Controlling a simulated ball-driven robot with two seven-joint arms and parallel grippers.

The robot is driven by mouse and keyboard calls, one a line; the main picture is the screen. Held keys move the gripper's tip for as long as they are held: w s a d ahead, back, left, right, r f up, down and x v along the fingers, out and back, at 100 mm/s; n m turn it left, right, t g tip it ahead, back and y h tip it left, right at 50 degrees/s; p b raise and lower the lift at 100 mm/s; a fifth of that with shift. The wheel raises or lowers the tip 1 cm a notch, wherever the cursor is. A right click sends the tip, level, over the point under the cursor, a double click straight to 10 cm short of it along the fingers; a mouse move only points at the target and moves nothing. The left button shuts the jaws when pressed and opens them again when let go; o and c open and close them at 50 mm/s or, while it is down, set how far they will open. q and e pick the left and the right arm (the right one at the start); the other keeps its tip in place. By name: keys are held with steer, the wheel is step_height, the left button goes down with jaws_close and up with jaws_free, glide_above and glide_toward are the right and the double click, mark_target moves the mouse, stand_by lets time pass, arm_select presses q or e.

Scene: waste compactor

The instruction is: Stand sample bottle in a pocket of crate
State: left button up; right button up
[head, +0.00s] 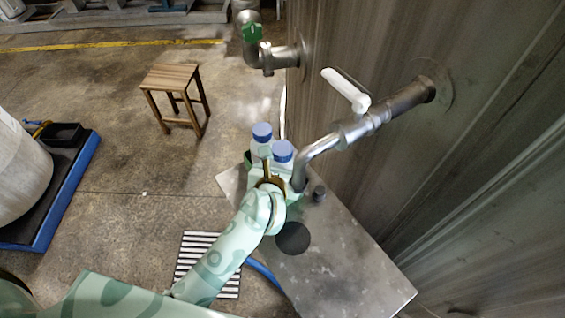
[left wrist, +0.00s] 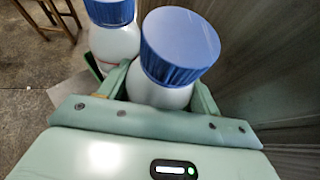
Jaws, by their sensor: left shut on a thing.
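The sample bottle (head: 283,153), white with a blue cap, is between the fingers of my left gripper (head: 271,172), which is shut on it. In the left wrist view the held bottle (left wrist: 165,94) looks upright between the two green fingers. A second white bottle with a blue cap (head: 262,134) stands just beyond it, and it also shows in the left wrist view (left wrist: 113,40). A small dark green part of the crate (head: 247,159) shows beside that second bottle. My gripper and the bottles hide the pockets and the held bottle's base. My right gripper is out of view.
A metal pipe with a white lever (head: 346,90) bends down close to the right of the held bottle. The metal table (head: 345,265) has a dark disc (head: 292,237) and a small dark knob (head: 319,193). A wooden stool (head: 172,78) stands on the floor behind.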

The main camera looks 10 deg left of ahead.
arm_select(q)
steer(key=o, duration=1.3)
steer(key=shift+r, duration=0.1)
steer(key=shift+s+r+p, duration=0.25)
steer(key=shift+r+p, duration=0.5)
steer(key=shift+r, duration=0.1)
steer(key=p+v, duration=0.2)
steer(key=v, duration=0.9)
steer(key=shift+s+f, duration=0.1)
steer(key=shift+s, duration=0.15)
